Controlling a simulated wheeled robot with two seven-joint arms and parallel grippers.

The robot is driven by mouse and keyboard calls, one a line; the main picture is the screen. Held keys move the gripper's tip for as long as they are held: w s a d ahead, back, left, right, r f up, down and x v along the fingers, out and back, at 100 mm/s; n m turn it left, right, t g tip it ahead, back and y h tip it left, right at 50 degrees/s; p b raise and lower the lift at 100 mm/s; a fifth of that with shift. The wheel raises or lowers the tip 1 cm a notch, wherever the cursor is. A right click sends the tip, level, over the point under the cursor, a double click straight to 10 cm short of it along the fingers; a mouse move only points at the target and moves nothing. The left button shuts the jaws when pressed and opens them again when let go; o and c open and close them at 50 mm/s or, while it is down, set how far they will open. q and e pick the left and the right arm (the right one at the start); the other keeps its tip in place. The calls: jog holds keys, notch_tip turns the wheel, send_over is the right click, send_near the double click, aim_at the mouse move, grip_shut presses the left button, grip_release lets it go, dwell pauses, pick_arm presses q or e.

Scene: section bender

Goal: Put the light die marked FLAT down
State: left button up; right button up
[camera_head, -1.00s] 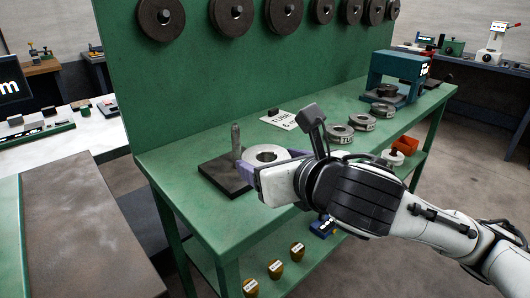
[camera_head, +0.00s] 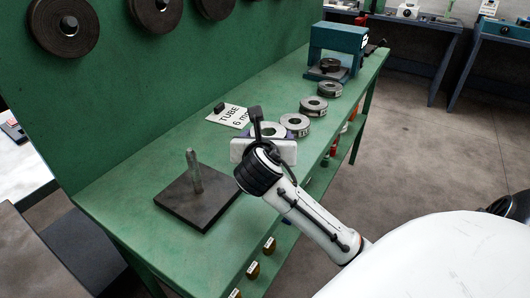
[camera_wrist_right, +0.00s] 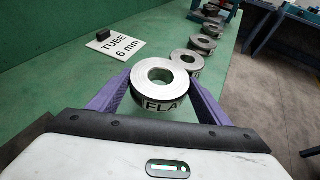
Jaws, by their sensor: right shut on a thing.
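The light die marked FLAT (camera_wrist_right: 160,77) is a pale steel ring with a hole, and "FLA" shows on its rim in the right wrist view. My right gripper (camera_wrist_right: 160,92) is shut on it, with the purple fingers on either side. In the head view the right gripper (camera_head: 265,150) is over the green bench (camera_head: 130,185), right of the dark plate with an upright post (camera_head: 194,172). I cannot tell whether the die touches the bench. My left gripper is not in view.
Similar dies (camera_head: 295,125) (camera_head: 314,106) (camera_head: 328,90) stand in a row towards the blue press (camera_head: 340,45). A "TUBE 6 mm" card (camera_head: 229,117) lies behind the gripper. Bench surface is clear between the card and the post plate. Large dark discs (camera_head: 65,25) hang on the green back panel.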

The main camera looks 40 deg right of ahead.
jog(key=shift+w+f+b, duration=0.1)
jog(key=shift+f+b, duration=0.3)
jog(key=shift+f, duration=1.95)
jog(key=shift+f, duration=0.15)
jog(key=o, duration=1.4)
jog(key=shift+f, duration=0.1)
jog(key=shift+a+r, duration=0.15)
jog(key=shift+r, duration=0.1)
jog(key=p+v, duration=0.1)
jog(key=v, duration=1.1)
jog(key=shift+f, duration=0.1)
